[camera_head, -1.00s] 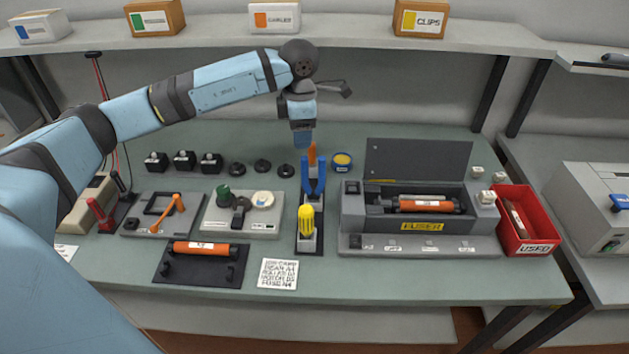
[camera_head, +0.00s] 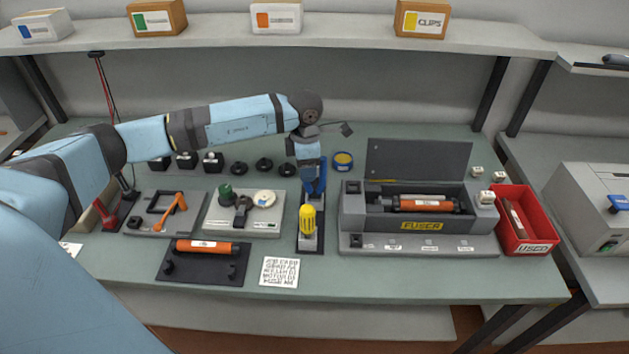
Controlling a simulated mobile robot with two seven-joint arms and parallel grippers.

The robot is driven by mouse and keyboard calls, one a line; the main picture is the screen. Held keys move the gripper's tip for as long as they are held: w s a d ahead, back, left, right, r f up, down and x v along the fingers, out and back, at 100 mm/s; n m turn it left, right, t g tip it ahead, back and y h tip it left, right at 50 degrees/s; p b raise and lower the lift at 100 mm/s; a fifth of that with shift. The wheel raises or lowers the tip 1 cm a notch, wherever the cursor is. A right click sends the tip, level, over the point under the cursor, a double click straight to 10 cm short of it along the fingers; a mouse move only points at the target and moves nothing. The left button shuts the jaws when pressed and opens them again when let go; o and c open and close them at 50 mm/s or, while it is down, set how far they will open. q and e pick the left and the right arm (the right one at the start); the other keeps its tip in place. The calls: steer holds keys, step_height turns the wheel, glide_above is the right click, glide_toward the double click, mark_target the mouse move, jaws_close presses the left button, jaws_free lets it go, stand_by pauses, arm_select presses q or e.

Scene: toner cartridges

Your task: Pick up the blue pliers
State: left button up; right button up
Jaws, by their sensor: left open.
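The blue pliers (camera_head: 321,186) stand upright in a dark holder (camera_head: 301,244) at the middle of the bench. Their upper part is largely hidden behind my left gripper (camera_head: 309,180), which comes down over them from above. The gripper is open; its fingertips are at or beside the pliers' handles, and I cannot tell whether they touch. A yellow-handled tool (camera_head: 308,221) stands in the same holder, just in front of the pliers. My right gripper is not in view.
Right of the pliers is the grey fuser unit (camera_head: 420,243) with its lid up, then a red bin (camera_head: 540,236). A blue-and-yellow tin (camera_head: 343,160) is close behind. Left are a grey tray (camera_head: 240,230) and a dark mat (camera_head: 203,274) with an orange roller.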

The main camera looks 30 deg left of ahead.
arm_select(q)
jaws_close()
steer(key=shift+r, duration=0.1)
